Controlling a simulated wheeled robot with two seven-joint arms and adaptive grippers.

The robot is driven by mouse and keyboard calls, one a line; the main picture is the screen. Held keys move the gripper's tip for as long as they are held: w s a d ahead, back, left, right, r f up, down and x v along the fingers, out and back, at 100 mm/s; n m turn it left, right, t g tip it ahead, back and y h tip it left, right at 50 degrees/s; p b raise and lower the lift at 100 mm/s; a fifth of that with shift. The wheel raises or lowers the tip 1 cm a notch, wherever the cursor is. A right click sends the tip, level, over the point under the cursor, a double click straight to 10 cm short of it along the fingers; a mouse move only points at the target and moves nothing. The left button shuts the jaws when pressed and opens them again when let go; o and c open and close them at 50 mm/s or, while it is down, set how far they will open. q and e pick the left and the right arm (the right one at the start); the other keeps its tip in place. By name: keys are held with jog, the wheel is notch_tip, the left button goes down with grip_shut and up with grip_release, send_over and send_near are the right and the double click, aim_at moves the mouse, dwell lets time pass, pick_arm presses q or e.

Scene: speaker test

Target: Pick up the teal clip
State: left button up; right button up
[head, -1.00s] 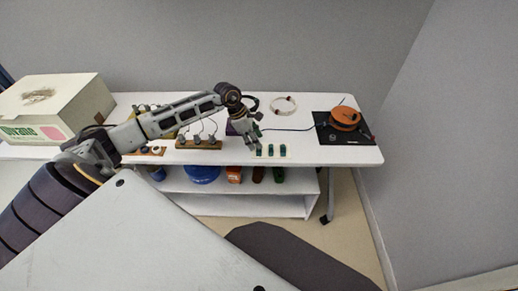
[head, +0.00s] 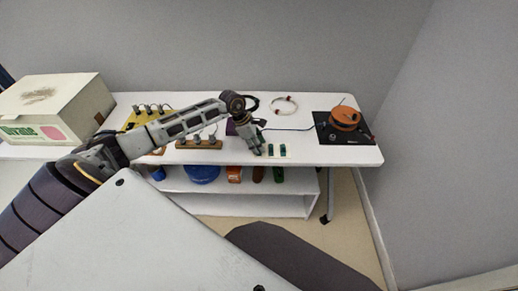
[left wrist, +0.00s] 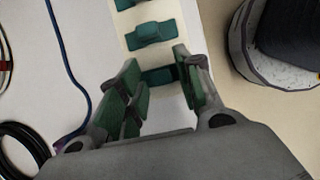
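Several small teal clips lie in a row near the front edge of the white table. In the head view, two show to the right of my gripper: a middle clip (head: 270,149) and a right clip (head: 283,150). My left gripper (head: 257,151) is low over the left end of the row and hides the clip there. In the left wrist view, my left gripper (left wrist: 157,70) is open, with green finger pads. The nearest teal clip (left wrist: 160,76) lies between or just beyond its fingertips; contact cannot be told. Another clip (left wrist: 150,34) lies farther on. My right gripper is out of view.
The white table (head: 345,153) holds a black mat (head: 321,133) with an orange spool (head: 345,117), a cable ring (head: 283,104), a wooden block with knobs (head: 199,144) and a large box (head: 50,107). A blue cable (left wrist: 66,57) lies beside the gripper. Bins (head: 202,174) stand on the lower shelf.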

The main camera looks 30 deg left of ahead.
pick_arm(q)
jog(key=c, duration=0.4)
jog(key=shift+r, duration=0.2)
jog(key=shift+r, duration=4.85)
